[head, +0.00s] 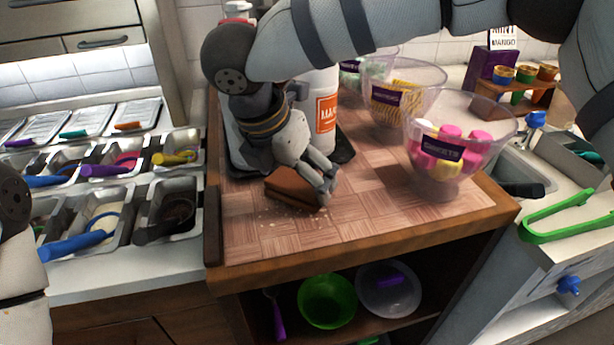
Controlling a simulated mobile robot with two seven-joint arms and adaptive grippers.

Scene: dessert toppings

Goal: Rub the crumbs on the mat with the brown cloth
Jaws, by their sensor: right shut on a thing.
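The brown cloth (290,190) is a folded, block-like piece on the near part of the checkered mat (370,225). My right gripper (322,192) reaches down from above and is shut on the cloth at its right side. Any crumbs under the cloth are hidden. My left arm shows only in part at the left edge, and its gripper is out of view.
A clear bowl of pink and yellow sweets (450,155) stands right of the cloth, with another clear bowl (400,95) behind. A white bottle with an orange label (325,115) stands behind my gripper. Metal topping trays (165,205) lie left. The mat's front right is clear.

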